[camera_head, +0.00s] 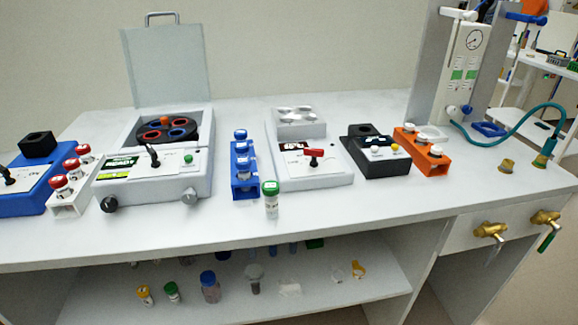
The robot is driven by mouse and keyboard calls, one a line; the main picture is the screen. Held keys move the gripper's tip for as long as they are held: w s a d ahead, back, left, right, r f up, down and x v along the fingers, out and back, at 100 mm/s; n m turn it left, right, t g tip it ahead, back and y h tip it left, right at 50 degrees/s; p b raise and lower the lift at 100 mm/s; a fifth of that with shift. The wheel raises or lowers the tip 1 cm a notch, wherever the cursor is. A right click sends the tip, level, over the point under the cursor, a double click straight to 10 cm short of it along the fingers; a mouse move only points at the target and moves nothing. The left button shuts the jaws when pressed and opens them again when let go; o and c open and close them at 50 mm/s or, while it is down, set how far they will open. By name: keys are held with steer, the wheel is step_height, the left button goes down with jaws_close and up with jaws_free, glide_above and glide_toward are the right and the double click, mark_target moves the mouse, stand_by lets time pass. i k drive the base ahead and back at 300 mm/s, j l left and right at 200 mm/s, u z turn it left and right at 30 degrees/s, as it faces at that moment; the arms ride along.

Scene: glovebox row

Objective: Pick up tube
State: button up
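A green-capped clear tube (271,203) stands upright by itself near the front edge of the bench (340,215). Blue-capped tubes (240,150) stand in a blue rack (244,187) just behind and left of it. Red-capped tubes (61,186) stand in a white rack (72,207) at the left. White-capped tubes (421,138) stand in an orange rack (431,165) at the right. My gripper is not in this view, so its distance from any tube cannot be told.
An open-lidded centrifuge (150,187), a white device with a red lever (318,175) and a black device (381,167) stand along the bench. Several capped containers (209,287) are on the lower shelf (330,294). Brass taps (491,230) jut out at the right front.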

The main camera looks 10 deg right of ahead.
mark_target(271, 189)
steer(key=i+l, duration=0.2)
steer(key=i+l+u, duration=0.5)
steer(key=l, duration=0.3)
